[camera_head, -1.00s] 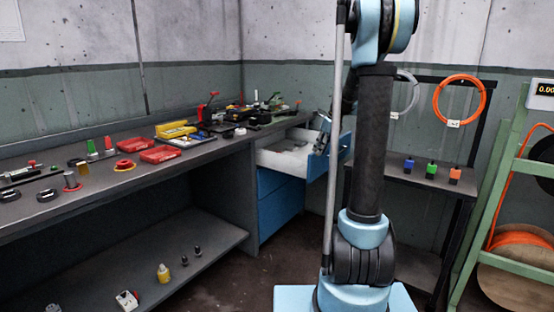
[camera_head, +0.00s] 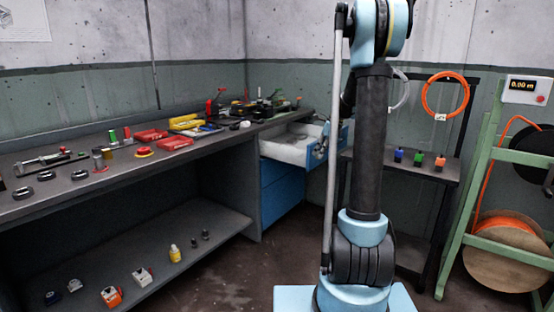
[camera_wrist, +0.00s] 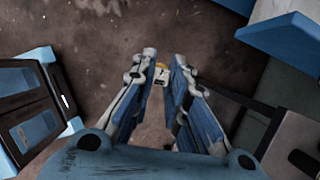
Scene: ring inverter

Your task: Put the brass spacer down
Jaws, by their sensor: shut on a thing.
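My gripper (camera_wrist: 162,66) points away from the wrist camera, its two blue-and-grey fingers close together. A small piece with a brass-yellow top and a pale lower part, seemingly the brass spacer (camera_wrist: 160,69), shows between the fingertips. The fingers hide most of it. In the head view my gripper (camera_head: 321,142) is small, beside the front of the open drawer, and the held piece cannot be made out. Dark floor lies beyond the fingertips in the wrist view.
The open drawer (camera_head: 284,152) juts from the workbench (camera_head: 150,160). A brass-coloured cylinder (camera_head: 108,153) and several tools stand on the bench. The lower shelf (camera_head: 205,222) holds several small parts. A rack (camera_head: 430,175) with coloured blocks and a green reel frame (camera_head: 500,245) stand right.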

